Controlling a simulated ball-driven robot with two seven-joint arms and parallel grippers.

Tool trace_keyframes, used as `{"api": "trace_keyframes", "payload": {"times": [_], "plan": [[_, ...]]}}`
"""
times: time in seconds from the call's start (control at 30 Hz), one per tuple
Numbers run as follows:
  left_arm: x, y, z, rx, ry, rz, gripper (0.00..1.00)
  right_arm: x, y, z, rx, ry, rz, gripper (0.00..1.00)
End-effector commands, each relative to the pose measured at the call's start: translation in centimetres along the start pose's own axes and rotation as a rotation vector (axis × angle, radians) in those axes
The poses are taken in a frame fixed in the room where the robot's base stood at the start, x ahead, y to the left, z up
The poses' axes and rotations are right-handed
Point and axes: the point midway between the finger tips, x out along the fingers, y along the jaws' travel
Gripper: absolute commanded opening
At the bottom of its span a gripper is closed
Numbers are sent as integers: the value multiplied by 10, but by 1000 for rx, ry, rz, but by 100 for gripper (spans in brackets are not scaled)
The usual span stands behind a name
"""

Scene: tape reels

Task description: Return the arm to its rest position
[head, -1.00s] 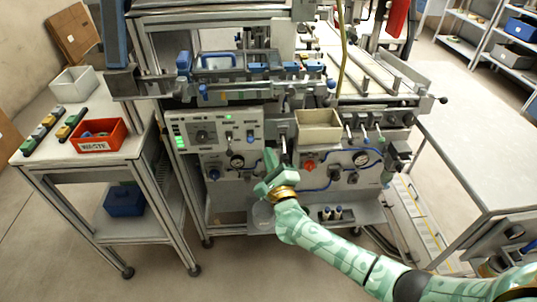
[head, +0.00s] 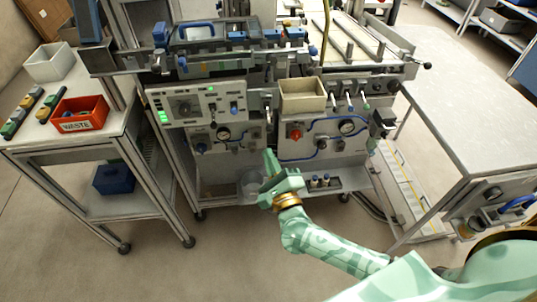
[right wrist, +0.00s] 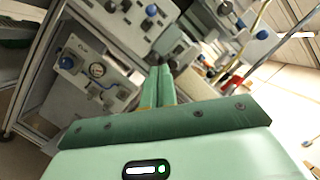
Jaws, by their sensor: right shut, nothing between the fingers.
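My right arm reaches in from the lower right of the head view, green and patterned. Its gripper (head: 270,163) is in front of the lower part of the machine (head: 225,165), beside the shelf with small bottles. In the right wrist view the two green fingers (right wrist: 158,85) lie together, with nothing between them. The machine's dials and knobs show beyond the fingertips there. My left gripper is not in either view.
A red waste bin (head: 80,113) and a white bin (head: 49,62) stand on the left cart. A beige bin (head: 302,97) sits on the machine's front. A grey table (head: 465,110) stands at the right. The floor in front is clear.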

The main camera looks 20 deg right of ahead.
Motion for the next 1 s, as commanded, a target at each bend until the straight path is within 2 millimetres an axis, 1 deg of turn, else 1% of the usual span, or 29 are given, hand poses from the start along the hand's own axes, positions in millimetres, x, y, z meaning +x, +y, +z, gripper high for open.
{"api": "trace_keyframes", "payload": {"times": [0.33,0.4,0.47,0.5,0.57,0.6,0.67,0.7,0.77,0.8,0.87,0.9,0.97,1.0], "plan": [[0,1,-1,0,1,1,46,0,0,0,-3,0,0,0],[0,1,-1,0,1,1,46,0,2,1,-42,-6,8,0],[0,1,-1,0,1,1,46,-1,10,9,-174,-57,46,0],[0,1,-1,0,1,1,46,-5,26,9,-339,-113,95,0],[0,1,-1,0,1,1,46,-15,61,-6,-671,-211,198,0],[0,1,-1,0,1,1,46,-28,86,-22,-868,-270,276,0],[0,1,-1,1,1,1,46,-55,123,-53,-1132,-360,404,0],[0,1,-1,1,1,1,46,-77,144,-75,-1281,-421,492,0],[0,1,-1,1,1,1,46,-113,171,-108,-1464,-516,624,0],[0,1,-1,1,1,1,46,-140,185,-129,-1569,-584,713,0],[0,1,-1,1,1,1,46,-184,203,-159,-1698,-694,847,0],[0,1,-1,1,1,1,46,-215,212,-178,-1766,-771,937,0],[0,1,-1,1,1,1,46,-263,222,-203,-1844,-893,1068,0],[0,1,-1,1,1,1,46,-297,225,-219,-1880,-976,1155,0]]}}
